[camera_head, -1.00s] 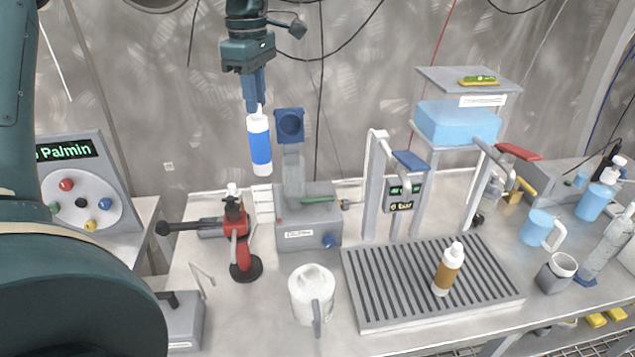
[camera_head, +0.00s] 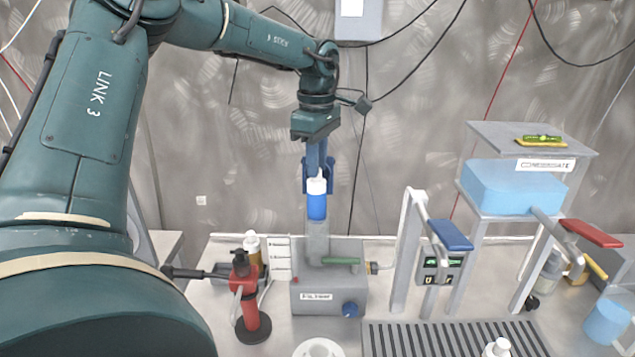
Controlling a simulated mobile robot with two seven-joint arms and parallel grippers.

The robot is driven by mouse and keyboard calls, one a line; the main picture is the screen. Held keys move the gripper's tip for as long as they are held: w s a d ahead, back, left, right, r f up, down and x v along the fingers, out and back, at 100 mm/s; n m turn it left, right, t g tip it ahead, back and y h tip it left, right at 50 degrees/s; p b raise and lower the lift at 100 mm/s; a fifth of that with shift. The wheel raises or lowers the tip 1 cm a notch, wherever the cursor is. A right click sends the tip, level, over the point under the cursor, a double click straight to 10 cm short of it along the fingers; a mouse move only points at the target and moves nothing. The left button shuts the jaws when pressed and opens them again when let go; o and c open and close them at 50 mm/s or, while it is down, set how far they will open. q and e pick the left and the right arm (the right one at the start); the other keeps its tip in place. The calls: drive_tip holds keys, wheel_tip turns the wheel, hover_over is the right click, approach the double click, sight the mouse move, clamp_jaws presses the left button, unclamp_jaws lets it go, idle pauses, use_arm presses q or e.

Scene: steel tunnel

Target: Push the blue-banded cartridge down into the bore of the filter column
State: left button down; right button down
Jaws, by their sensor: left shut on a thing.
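The blue-banded cartridge (camera_head: 317,206) stands upright over the filter column (camera_head: 317,243), with its white cap and blue band showing. The band's lower edge meets the top of the grey, translucent column tube. The cartridge's lower end is not seen apart from the tube; I cannot tell how deep it sits in the bore. My left gripper (camera_head: 317,175) points down from above, its blue fingers shut on the cartridge's white top. My right gripper is not in view.
A dispenser with a blue lever (camera_head: 450,236) and a slotted drip tray (camera_head: 440,335) are to the right.

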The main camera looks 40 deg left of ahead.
sight(317, 180)
use_arm(q)
wheel_tip(317, 180, down, 2)
drive_tip(key=shift+f+b, duration=0.1)
drive_tip(key=shift+b, duration=0.4)
drive_tip(key=shift+f, duration=0.35)
drive_tip(key=shift+w+r, duration=0.1)
drive_tip(key=shift+f+b, duration=0.4)
drive_tip(key=shift+f, duration=0.25)
drive_tip(key=c, duration=1.3)
unclamp_jaws()
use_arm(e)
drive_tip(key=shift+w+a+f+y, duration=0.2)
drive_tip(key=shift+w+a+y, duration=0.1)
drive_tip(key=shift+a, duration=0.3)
use_arm(q)
drive_tip(key=shift+r, duration=0.1)
